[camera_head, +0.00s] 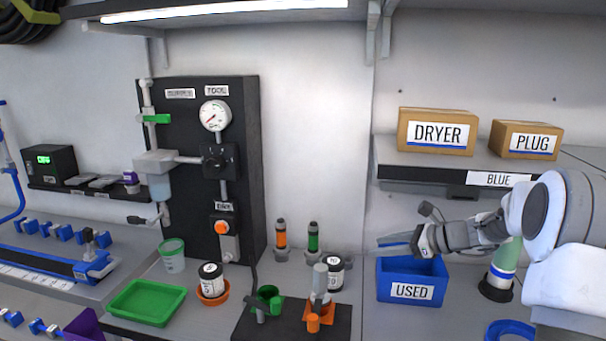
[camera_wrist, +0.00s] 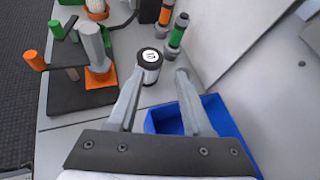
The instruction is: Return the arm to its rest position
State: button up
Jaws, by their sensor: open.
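My gripper (camera_head: 398,243) is open and empty. In the head view it reaches in from the right and points left, above the blue bin (camera_head: 398,284) labelled USED. In the wrist view the two fingers of my gripper (camera_wrist: 158,88) are spread apart, with the blue bin (camera_wrist: 240,134) below and to the right of them. A white jar with a black lid (camera_wrist: 149,64) marked 10 stands on the bench beyond the fingertips, apart from them. The same jar (camera_head: 334,272) shows in the head view left of the bin.
A black board panel (camera_head: 185,120) with gauge and valves stands at the back. A black fixture block (camera_head: 285,322) with green and orange parts sits left of the bin. A shelf (camera_head: 385,160) with DRYER (camera_head: 438,118) and PLUG boxes (camera_head: 540,128) is above my arm.

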jog(key=s+a+r+n+g+h+p, duration=0.1)
jog(key=s+a+r+n+h, duration=0.1)
jog(key=s+a+r+n, duration=0.3)
jog(key=s+a+r+n+g+h+p, duration=0.1)
jog(key=s+r+n, duration=0.15)
jog(key=s, duration=0.45)
jog(key=s+a+r+n+g+h+p, duration=0.1)
jog(key=s+a+r+n+h, duration=0.15)
jog(key=s+n, duration=0.2)
jog(key=s+d+r+n+h+p, duration=0.1)
jog(key=s+n, duration=0.4)
jog(key=s, duration=0.5)
jog(key=s+d+r+n+t+h+p, duration=0.1)
jog(key=s+r+n+h+p, duration=0.2)
jog(key=s+n, duration=0.3)
jog(key=s+h, duration=0.1)
jog(key=s, duration=0.3)
jog(key=shift+d+n, duration=0.3)
jog(key=shift+d, duration=0.1)
